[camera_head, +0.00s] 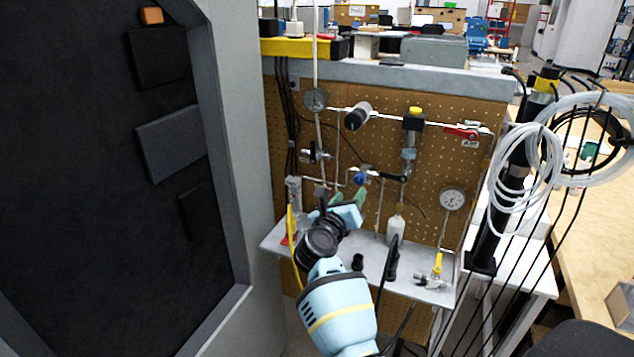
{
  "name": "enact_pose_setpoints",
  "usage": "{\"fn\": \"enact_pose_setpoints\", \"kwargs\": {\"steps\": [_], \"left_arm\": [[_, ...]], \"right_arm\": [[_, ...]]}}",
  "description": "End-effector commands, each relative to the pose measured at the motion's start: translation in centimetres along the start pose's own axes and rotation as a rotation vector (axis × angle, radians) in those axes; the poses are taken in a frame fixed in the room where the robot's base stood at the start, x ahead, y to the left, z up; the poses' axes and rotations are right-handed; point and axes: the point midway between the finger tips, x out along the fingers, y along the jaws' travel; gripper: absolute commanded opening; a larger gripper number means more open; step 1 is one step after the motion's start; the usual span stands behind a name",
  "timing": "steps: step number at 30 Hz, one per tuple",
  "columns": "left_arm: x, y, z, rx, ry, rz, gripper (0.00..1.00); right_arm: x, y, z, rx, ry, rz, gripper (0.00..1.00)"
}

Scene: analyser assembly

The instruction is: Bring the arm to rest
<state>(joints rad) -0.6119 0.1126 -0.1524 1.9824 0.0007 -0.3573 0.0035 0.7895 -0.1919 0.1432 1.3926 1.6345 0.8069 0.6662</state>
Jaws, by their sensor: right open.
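My right arm, light blue with black joints, comes up from the bottom middle of the head view. Its gripper (342,208) is open, in front of the pegboard panel (285,100) and above the grey shelf (420,287). The wrist hides most of the fingers, and I see nothing held between them. A green piece shows just behind the gripper; I cannot tell what it belongs to. My left gripper is not in view.
Pipes, a red-handled valve (460,132) and a round gauge (452,199) are on the panel. A white bottle (396,231) stands on the shelf. A large dark-faced cabinet (90,180) fills the left. White coiled hoses (527,180) hang at right beside a wooden table (590,250).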

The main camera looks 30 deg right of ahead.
Motion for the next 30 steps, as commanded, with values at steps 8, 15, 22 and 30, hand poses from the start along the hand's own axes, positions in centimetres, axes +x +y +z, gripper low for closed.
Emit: {"fn": "enact_pose_setpoints", "kwargs": {"steps": [8, 15, 22, 30], "left_arm": [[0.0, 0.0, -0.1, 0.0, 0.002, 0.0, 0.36], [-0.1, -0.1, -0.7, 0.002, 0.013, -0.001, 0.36], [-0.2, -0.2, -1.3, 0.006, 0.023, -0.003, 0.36], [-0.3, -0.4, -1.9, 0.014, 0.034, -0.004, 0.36]], "right_arm": [[-0.5, -0.2, -0.9, -0.072, -0.037, -0.003, 0.49], [-4.7, -0.5, -5.5, -0.544, -0.288, 0.012, 0.49], [-12.2, 1.0, -11.6, -1.106, -0.589, 0.104, 0.49], [-23.5, 1.7, -21.9, -1.736, -0.968, 0.294, 0.49]]}}
